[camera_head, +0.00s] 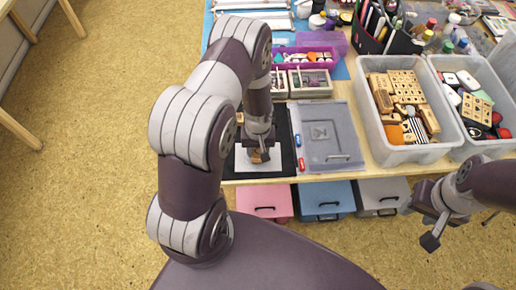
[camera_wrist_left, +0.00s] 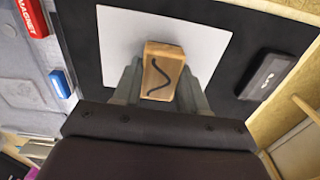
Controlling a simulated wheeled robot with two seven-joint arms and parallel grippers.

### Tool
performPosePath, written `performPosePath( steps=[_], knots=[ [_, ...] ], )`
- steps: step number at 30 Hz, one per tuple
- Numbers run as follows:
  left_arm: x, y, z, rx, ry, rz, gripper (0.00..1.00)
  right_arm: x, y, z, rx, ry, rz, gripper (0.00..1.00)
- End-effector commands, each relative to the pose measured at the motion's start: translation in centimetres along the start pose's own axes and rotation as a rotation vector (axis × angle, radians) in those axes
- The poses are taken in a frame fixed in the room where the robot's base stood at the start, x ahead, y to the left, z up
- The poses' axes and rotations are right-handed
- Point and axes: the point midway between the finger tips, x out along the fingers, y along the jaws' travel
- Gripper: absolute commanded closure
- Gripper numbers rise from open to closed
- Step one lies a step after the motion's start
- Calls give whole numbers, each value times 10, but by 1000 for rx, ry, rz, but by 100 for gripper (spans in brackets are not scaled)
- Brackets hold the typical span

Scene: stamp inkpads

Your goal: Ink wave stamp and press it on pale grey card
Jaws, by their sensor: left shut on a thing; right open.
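My left gripper (camera_wrist_left: 158,90) is shut on the wave stamp (camera_wrist_left: 162,70), a wooden block with a dark wavy line on the face toward the wrist camera. The stamp (camera_head: 255,156) is over the pale grey card (camera_head: 243,164), which also shows in the left wrist view (camera_wrist_left: 120,35). I cannot tell whether the stamp touches the card. The card lies on a black mat (camera_wrist_left: 78,40). A black case with a pale squiggle (camera_wrist_left: 266,73), perhaps the inkpad, is at the mat's right in the wrist view; my left arm hides it in the head view. My right gripper (camera_head: 421,226) is open and empty, off the table's front.
Clear bins of wooden stamps (camera_head: 390,154) and inkpads (camera_head: 482,150) stand further right. Drawers (camera_head: 325,196) sit below the table edge.

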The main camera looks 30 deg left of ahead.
Motion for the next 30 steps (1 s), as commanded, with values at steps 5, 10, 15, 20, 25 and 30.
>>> performPosePath(
  steps=[5, 10, 15, 20, 25, 30],
  knots=[
    [3, 0, 0, 0, 0, 0, 80, 2, 0, 0, 0, 0, 0, 57],
    [5, 0, 0, 0, 0, 0, 80, 4, 0, 0, 0, 0, 0, 57],
    [7, 0, 0, 0, 0, 0, 80, 5, 0, 1, 0, 0, 0, 57],
    [9, 0, 0, 0, 0, 0, 80, 7, 0, 1, 0, 0, 0, 57],
    [9, 0, 0, 0, 0, 0, 80, 7, 0, 1, 0, 0, 0, 57],
    [9, 0, 0, 0, 0, 0, 80, 7, 0, 1, 0, 0, 0, 57]
  ],
)
